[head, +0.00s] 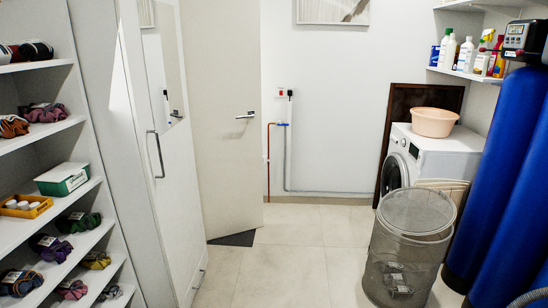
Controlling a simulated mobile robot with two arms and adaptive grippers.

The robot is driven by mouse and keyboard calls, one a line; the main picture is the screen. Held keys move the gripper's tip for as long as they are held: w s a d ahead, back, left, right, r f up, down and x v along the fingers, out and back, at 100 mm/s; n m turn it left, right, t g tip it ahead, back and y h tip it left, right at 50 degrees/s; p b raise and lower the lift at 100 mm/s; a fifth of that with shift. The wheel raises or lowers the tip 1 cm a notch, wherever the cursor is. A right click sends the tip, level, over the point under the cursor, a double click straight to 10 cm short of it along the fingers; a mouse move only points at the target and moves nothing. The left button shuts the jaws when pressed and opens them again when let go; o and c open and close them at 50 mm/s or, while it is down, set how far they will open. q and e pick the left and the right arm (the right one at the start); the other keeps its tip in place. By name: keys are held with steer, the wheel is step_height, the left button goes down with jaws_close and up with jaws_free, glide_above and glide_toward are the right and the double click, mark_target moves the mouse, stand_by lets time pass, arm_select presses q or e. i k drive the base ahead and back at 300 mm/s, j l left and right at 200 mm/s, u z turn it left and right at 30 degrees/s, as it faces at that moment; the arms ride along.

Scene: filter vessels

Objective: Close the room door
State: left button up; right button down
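The room door (222,110) is a pale cream panel behind the tall white cabinet at the left of centre. It stands ajar at an angle, and its left part is hidden by the cabinet. Its silver lever handle (246,115) is near its right edge. A dark grey triangle of floor (233,239) shows at the foot of the door. Neither of my grippers is in view.
A tall white cabinet (160,220) and open shelves (45,135) line the left. A mesh bin (408,245), a washing machine (440,150) and blue tanks (500,170) stand at the right. The tiled floor (290,255) between them is clear.

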mark_target(221, 39)
steer(key=i, duration=2.3)
steer(key=i+u, duration=0.1)
steer(key=i, duration=0.55)
steer(key=i+l+u, duration=0.15)
steer(key=i, duration=0.55)
steer(key=i+l+u, duration=0.1)
steer(key=i, duration=0.55)
steer(key=i+l+u, duration=0.15)
